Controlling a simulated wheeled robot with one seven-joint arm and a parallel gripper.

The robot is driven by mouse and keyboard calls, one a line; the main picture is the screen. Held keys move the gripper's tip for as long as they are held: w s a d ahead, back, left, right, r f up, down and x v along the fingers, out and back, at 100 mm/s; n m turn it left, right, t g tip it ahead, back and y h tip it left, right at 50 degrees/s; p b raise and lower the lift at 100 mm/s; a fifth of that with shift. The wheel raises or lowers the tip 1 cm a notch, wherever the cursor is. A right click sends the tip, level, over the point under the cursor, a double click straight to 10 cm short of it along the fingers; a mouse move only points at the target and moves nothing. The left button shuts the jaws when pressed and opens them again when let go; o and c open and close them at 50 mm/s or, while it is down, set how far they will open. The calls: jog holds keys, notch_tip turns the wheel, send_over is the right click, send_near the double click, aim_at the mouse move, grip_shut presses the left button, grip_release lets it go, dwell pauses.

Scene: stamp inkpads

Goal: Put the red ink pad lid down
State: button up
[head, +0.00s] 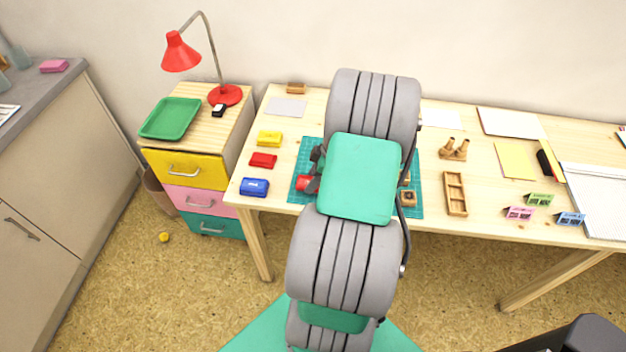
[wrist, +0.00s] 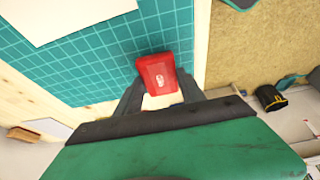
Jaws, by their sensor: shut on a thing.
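The red ink pad lid (wrist: 157,72) is held between the fingers of my gripper (wrist: 158,90) in the wrist view, over the teal cutting mat (wrist: 95,60). In the head view the lid (head: 303,184) shows at the mat's left edge beside my dark gripper fingers (head: 314,172), partly hidden by them. I cannot tell how high the lid is above the mat. The red ink pad (head: 263,160) lies on the table to the left of the mat, apart from the held lid.
A yellow ink pad (head: 269,138) lies behind the red one and a blue ink pad (head: 254,187) in front of it. My arm hides much of the mat. A wooden stamp (head: 408,198) stands right of my arm, and a wooden tray (head: 455,193) further right.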

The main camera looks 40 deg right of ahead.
jog(key=shift+f, duration=0.7)
jog(key=o, duration=1.3)
jog(key=shift+f, duration=0.1)
